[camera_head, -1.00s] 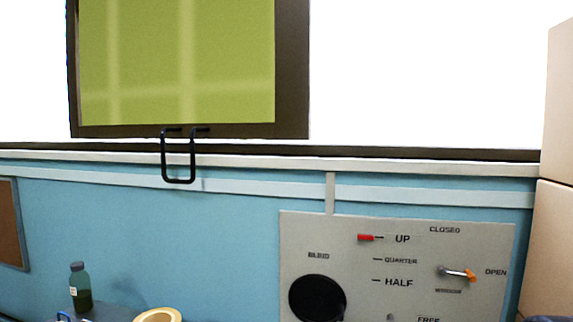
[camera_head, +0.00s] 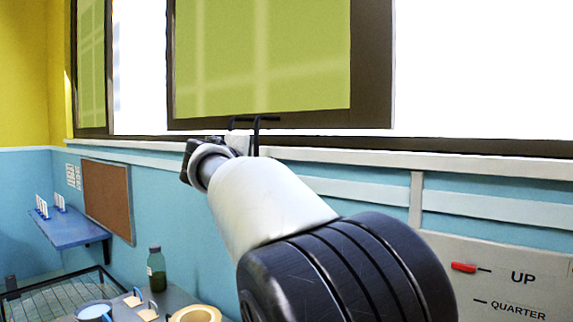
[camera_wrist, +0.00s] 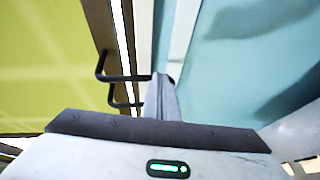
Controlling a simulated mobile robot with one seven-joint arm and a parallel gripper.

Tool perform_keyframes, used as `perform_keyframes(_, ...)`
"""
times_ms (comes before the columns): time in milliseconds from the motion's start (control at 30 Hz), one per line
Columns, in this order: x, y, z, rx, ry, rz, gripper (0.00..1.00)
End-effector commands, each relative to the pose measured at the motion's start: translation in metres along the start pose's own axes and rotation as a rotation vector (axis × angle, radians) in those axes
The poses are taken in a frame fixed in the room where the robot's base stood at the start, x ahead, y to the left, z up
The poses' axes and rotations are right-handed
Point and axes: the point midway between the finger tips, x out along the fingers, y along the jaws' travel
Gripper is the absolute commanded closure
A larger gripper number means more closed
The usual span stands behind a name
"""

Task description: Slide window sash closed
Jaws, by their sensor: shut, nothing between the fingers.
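The window sash (camera_head: 380,70) is a yellow-green pane in a brown frame. It stands in the middle of the head view, with bright gaps at its left and right. Its black U-shaped handle (camera_head: 268,119) is at the bottom of the frame, with its lower part hidden behind my arm and hand. In the wrist view the handle (camera_wrist: 125,78) sticks out from the sash frame (camera_wrist: 106,30). My gripper (camera_wrist: 168,80) is shut and empty, with its fingers close to the handle's outer end. I cannot tell whether they touch it or are beside or inside its loop.
A pale sill (camera_head: 450,163) runs below the window. A panel (camera_head: 500,262) with a red lever is at lower right. A green bottle (camera_head: 156,270) and a tan roll (camera_head: 196,314) are below my arm. A blue shelf (camera_head: 70,229) and a corkboard (camera_head: 108,200) are at left.

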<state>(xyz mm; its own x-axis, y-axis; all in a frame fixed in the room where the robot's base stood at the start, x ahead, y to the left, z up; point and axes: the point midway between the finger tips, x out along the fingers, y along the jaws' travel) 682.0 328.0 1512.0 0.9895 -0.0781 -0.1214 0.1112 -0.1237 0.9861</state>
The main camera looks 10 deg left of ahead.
Motion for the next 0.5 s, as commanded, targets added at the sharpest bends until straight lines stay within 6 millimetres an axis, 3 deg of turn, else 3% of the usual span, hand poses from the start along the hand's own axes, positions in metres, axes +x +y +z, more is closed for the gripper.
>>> perform_keyframes(33, -0.005, -0.002, -0.032, -0.045, 0.036, 0.042, 1.0)
perform_keyframes(100, -0.011, 0.001, -0.058, -0.086, 0.065, 0.084, 1.0)
perform_keyframes(167, -0.014, 0.002, -0.07, -0.105, 0.079, 0.106, 1.0)
perform_keyframes(333, -0.003, 0.008, -0.079, -0.119, 0.086, 0.121, 1.0)
perform_keyframes(500, 0.029, 0.013, -0.082, -0.118, 0.085, 0.118, 1.0)
